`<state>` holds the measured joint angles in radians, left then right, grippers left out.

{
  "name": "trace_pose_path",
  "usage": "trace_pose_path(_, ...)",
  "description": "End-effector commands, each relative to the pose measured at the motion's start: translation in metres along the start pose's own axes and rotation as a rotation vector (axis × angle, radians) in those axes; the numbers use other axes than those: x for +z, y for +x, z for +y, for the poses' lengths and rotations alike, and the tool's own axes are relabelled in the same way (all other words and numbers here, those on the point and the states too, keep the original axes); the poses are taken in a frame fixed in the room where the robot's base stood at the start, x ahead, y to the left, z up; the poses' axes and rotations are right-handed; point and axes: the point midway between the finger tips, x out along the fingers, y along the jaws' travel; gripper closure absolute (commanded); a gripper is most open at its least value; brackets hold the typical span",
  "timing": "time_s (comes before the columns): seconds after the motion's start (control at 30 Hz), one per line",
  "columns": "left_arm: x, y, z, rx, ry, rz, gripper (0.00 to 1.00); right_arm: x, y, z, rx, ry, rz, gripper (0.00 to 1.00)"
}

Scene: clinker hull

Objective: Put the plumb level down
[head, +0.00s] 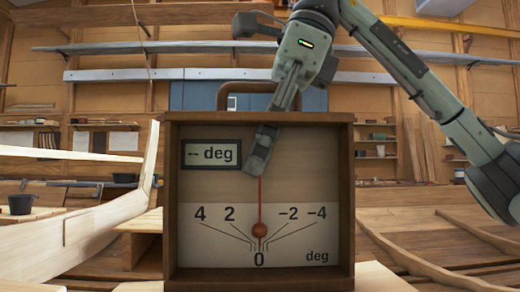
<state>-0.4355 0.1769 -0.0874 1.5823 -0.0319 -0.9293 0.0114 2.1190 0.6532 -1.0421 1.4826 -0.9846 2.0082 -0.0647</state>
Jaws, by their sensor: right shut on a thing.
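The plumb level (190,238) is a brown wooden box with a pale face, large in the middle of the head view. It looks upright, with a brown handle (236,88) on top. Its small display (211,153) reads "-- deg". A red line with a round brown bob (260,230) hangs close to the 0 mark. My right gripper (260,158) comes down over the top edge, its fingers in front of the upper face. It is shut on the plumb level; the exact grip point is hard to tell. What is under the box is hidden. My left gripper is out of view.
Curved pale hull planks (85,238) rise at the left, and more curved timbers (430,262) lie at the right. A dark bucket (21,204) stands at the far left. Shelves and long boards line the wooden wall behind.

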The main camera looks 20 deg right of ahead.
Motion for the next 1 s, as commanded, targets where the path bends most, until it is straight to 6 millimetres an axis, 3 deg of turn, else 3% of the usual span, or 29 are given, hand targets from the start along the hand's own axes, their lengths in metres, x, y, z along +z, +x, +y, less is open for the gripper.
trace_pose_path(0.13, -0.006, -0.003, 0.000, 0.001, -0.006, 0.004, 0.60, -0.001, 0.002, 0.000, -0.001, 0.000, -0.002, 1.00)
trace_pose_path(0.17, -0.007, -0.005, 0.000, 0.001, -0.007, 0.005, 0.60, -0.001, 0.002, 0.000, 0.000, 0.000, 0.000, 0.90)
trace_pose_path(0.3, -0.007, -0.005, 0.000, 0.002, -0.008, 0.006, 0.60, -0.001, 0.002, 0.000, 0.000, 0.000, 0.000, 0.72)
trace_pose_path(0.77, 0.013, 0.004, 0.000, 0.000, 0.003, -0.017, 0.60, 0.003, -0.006, 0.000, -0.001, 0.000, 0.000, 0.71)
trace_pose_path(1.0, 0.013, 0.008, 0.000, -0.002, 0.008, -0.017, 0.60, 0.003, -0.044, 0.001, -0.006, 0.003, 0.000, 0.71)
